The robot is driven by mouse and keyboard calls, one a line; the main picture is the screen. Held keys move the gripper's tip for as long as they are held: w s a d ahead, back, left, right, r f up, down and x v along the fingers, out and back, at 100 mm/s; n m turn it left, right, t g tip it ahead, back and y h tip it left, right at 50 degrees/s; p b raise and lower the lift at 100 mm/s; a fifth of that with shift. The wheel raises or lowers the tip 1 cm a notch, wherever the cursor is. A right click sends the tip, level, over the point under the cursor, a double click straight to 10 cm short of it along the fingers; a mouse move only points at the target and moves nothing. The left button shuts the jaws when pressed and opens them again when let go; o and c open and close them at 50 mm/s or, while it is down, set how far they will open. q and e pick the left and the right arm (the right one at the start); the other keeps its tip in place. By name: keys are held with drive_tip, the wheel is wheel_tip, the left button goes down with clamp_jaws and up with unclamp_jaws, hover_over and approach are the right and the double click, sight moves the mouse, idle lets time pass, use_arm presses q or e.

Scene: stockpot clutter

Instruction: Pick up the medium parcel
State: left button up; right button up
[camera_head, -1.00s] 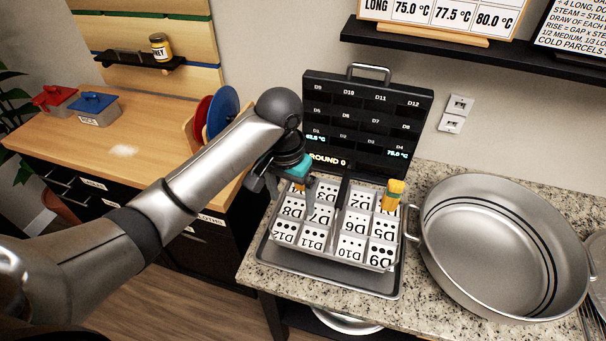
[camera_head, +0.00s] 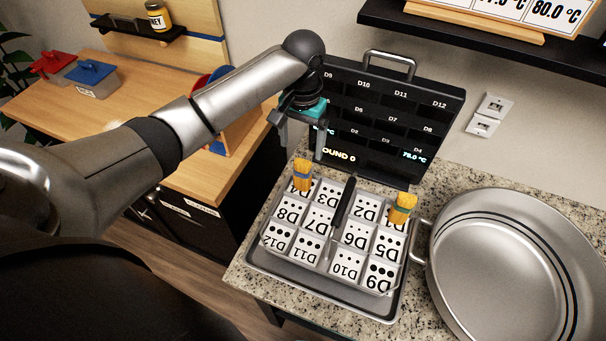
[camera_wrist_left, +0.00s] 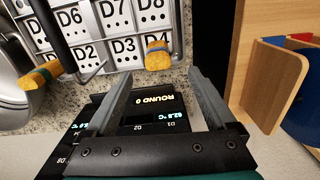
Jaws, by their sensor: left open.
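Two yellow bundles with grey-green bands stand in the tray of numbered compartments (camera_head: 345,257). The left bundle (camera_head: 302,177) is in the far-left compartment by D4, and the right bundle (camera_head: 402,208) is in the far-right corner. I cannot tell which is the medium parcel. My left gripper (camera_head: 301,150) is open and empty, just above and behind the left bundle, apart from it. In the left wrist view, the left bundle (camera_wrist_left: 157,55) shows beyond the open fingers (camera_wrist_left: 160,95). The right bundle (camera_wrist_left: 38,75) is at the left edge there. My right gripper is not in view.
A black display panel (camera_head: 385,115) stands close behind the tray and my left gripper. A dark upright handle (camera_head: 342,208) crosses the tray's middle. A large steel pot (camera_head: 505,260) stands at right. A wooden rack with coloured discs (camera_wrist_left: 265,80) is beside the gripper.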

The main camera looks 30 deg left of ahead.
sight(303, 162)
use_arm(q)
wheel_tip(303, 162, down, 3)
drive_tip(key=shift+r, duration=0.15)
drive_tip(key=shift+f, duration=0.45)
drive_tip(key=shift+d+f, duration=0.1)
drive_tip(key=shift+f, duration=2.3)
drive_tip(key=shift+w, duration=0.1)
clamp_jaws()
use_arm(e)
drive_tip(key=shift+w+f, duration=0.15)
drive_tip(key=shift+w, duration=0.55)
